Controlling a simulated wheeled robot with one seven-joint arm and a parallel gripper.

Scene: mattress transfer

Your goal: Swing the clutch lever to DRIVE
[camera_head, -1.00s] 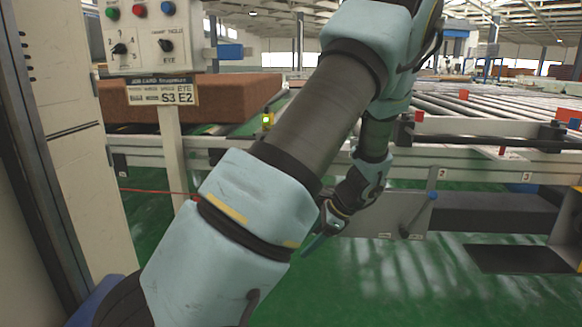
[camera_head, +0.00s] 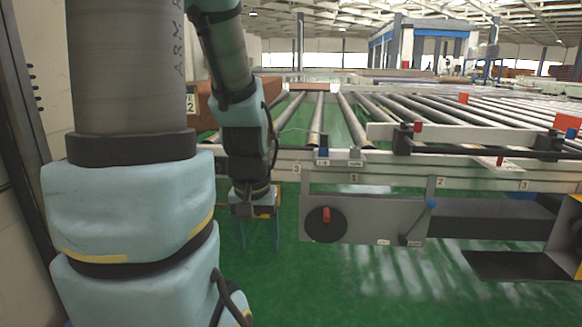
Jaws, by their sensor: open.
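A lever (camera_head: 418,221) with a blue knob is on the front of a grey panel (camera_head: 365,210) below the roller conveyor. It slants up and to the right from a dark pivot. It appears to be the clutch lever. Two small pale labels sit near its pivot, too small to read. My gripper (camera_head: 258,245) hangs left of the panel with its two fingers pointing down. The fingers are apart with nothing between them. It is well to the left of the lever and touches nothing that I can see.
A black disc with a red handle (camera_head: 326,215) is on the panel's left part, between my gripper and the lever. The conveyor rail (camera_head: 460,180) runs above. A brown mattress block (camera_head: 270,88) is partly hidden behind my arm. Green floor in front is clear.

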